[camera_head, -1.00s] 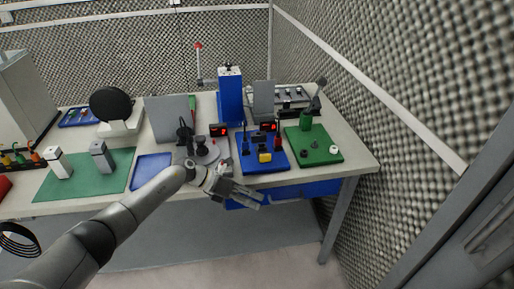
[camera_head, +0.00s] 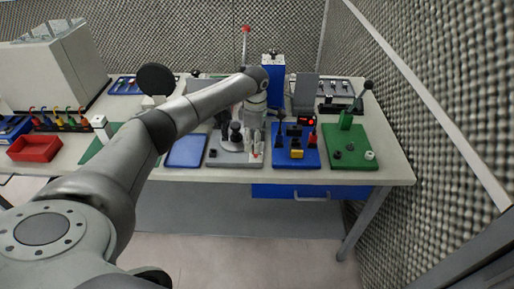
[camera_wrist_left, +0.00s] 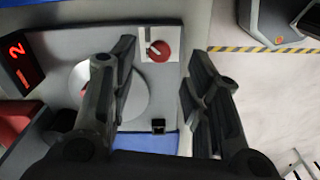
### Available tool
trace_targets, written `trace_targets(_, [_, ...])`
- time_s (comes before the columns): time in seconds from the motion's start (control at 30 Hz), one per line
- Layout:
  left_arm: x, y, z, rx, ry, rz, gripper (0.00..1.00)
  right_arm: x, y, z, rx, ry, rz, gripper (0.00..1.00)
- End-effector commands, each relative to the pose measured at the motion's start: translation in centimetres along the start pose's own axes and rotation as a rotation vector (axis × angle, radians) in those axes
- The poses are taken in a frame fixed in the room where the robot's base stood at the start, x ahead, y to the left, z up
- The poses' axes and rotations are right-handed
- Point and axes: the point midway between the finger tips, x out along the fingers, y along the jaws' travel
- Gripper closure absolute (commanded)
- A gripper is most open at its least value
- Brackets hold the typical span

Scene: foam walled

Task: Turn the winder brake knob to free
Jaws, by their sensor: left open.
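The brake knob (camera_wrist_left: 160,51) is a red round knob with a pale pointer on a white plate (camera_wrist_left: 147,33). It also shows small and red at the front of the grey winder board (camera_head: 217,160) in the head view (camera_head: 255,155). My left gripper (camera_wrist_left: 163,62) is open above the board. In the wrist view its fingers stand on either side of the knob, with no contact visible. In the head view the left gripper (camera_head: 254,138) points down over the board's right part. A pale disc (camera_wrist_left: 138,98) is partly hidden behind one finger.
A red-digit display (camera_wrist_left: 20,60) stands on the winder board. A blue board (camera_head: 310,160) and a green board (camera_head: 365,148) lie to the right, a blue tray (camera_head: 186,151) to the left. A red bin (camera_head: 35,148) sits far left. The table's front edge is close.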

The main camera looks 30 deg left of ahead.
Motion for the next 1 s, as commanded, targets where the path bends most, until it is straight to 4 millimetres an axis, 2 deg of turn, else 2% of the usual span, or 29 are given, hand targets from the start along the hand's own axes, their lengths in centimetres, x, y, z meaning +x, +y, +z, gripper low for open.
trace_targets(0.1, [2.1, -0.1, 0.1, -0.002, -0.001, -0.003, 0.56, -0.9, 0.0, -0.1, 0.0, 0.0, 0.0, 0.6])
trace_targets(0.3, [4.3, 0.1, 0.1, -0.002, -0.002, 0.001, 0.56, -1.2, 0.2, 0.0, -0.001, -0.001, 0.002, 0.6])
trace_targets(0.67, [5.0, 0.0, 0.1, -0.001, -0.002, 0.001, 0.56, -1.2, 0.7, 0.1, -0.004, -0.002, 0.008, 0.6])
trace_targets(0.77, [5.0, 0.0, 0.1, -0.001, -0.002, 0.001, 0.66, -1.2, 0.7, 0.1, -0.003, -0.002, 0.008, 0.6])
trace_targets(1.0, [5.0, 0.1, 0.1, -0.002, -0.002, 0.001, 0.97, -1.2, 0.7, 0.1, -0.003, -0.002, 0.008, 0.6])
